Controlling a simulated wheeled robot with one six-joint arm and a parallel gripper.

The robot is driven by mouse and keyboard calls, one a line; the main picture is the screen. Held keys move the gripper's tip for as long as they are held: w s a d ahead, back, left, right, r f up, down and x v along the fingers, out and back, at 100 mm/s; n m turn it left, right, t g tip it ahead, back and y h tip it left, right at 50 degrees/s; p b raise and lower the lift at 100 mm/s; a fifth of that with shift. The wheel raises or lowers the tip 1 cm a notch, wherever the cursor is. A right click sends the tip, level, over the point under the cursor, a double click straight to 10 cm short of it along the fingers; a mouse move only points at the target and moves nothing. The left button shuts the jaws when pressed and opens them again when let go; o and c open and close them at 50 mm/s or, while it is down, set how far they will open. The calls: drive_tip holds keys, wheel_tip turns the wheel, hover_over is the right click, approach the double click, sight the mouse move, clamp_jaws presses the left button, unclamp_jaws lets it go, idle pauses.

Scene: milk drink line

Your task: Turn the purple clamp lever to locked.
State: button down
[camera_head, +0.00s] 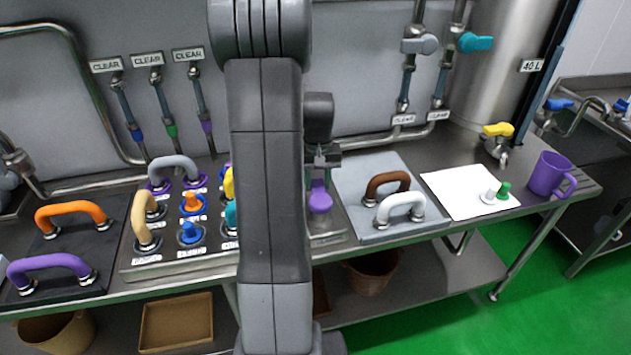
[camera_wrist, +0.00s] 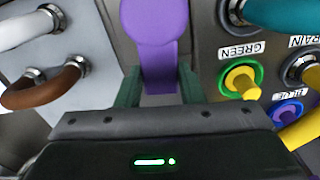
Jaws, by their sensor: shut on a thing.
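The purple clamp lever (camera_head: 320,199) stands at the right end of the metal panel, just right of my arm in the head view. Its round purple end and narrower shank (camera_wrist: 157,28) fill the top middle of the wrist view. My gripper (camera_head: 320,164) is above and behind the lever's round end. In the wrist view my gripper (camera_wrist: 159,88) has one dark green finger on each side of the shank and is shut on it. The lever's base and any lock mark are hidden.
Labelled ports with yellow (camera_wrist: 241,81) and teal plugs sit close beside the lever. A grey mat (camera_head: 350,212) holds a brown handle (camera_head: 387,183) and a white handle (camera_head: 401,206). A white sheet (camera_head: 455,194) and purple mug (camera_head: 549,174) are farther right. My arm hides part of the panel.

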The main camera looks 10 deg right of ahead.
drive_tip(key=m, duration=0.1)
drive_tip(key=d+m, duration=0.1)
drive_tip(key=m, duration=0.1)
drive_tip(key=d+m, duration=0.1)
drive_tip(key=shift+s+d+b, duration=0.1)
drive_tip(key=shift+s+b, duration=0.15)
drive_tip(key=shift+b, duration=0.1)
drive_tip(key=m, duration=0.1)
drive_tip(key=d+m, duration=0.1)
drive_tip(key=s+m, duration=0.1)
drive_tip(key=m, duration=0.1)
drive_tip(key=shift+d+b, duration=0.25)
drive_tip(key=shift+b, duration=0.05)
drive_tip(key=s+m, duration=0.1)
drive_tip(key=m, duration=0.1)
drive_tip(key=s+d+m, duration=0.1)
drive_tip(key=m, duration=0.1)
drive_tip(key=shift+d+b, duration=0.1)
drive_tip(key=shift+b, duration=0.25)
drive_tip(key=shift+s+d+m, duration=0.15)
drive_tip(key=shift+s+m, duration=0.35)
drive_tip(key=shift+m, duration=0.65)
drive_tip(key=shift+s+d+m, duration=0.1)
drive_tip(key=shift+s+m, duration=0.35)
drive_tip(key=shift+m, duration=0.7)
drive_tip(key=c, duration=1)
unclamp_jaws()
drive_tip(key=shift+s, duration=0.1)
drive_tip(key=shift+o, duration=0.2)
